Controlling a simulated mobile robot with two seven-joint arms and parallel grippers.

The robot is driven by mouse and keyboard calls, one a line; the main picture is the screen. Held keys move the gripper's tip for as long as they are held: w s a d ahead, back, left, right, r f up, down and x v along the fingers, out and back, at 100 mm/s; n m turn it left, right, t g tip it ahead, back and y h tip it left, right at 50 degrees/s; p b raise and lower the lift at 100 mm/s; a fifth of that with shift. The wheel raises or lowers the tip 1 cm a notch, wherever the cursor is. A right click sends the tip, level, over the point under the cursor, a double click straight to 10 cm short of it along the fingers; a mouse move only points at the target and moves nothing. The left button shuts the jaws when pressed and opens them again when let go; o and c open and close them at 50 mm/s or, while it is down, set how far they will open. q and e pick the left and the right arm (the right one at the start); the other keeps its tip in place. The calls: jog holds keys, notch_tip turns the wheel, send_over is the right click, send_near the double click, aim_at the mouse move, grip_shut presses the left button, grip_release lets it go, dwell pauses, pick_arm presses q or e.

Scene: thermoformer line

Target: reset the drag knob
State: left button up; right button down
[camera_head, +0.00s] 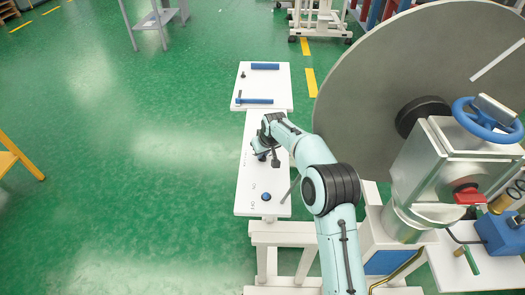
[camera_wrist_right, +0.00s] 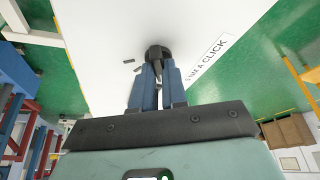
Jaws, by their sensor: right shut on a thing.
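A dark round knob (camera_wrist_right: 158,50) stands on a white panel in the right wrist view. My right gripper (camera_wrist_right: 158,68) is shut on it, with a blue finger on either side. The fingers hide the knob's lower part. In the head view my right gripper (camera_head: 262,154) is over the white panel (camera_head: 246,197), and the wrist hides most of what it holds. My left gripper is in neither view.
A large grey disc (camera_head: 380,70) and a blue handwheel (camera_head: 470,120) stand to the right.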

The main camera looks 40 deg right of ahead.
jog(key=shift+s+a+f, duration=0.1)
jog(key=shift+f, duration=0.2)
jog(key=c, duration=1.2)
grip_release()
jog(key=shift+o, duration=0.2)
jog(key=shift+s+r, duration=0.1)
jog(key=shift+r, duration=0.2)
jog(key=v, duration=0.7)
jog(key=shift+r, duration=0.2)
jog(key=shift+a, duration=0.1)
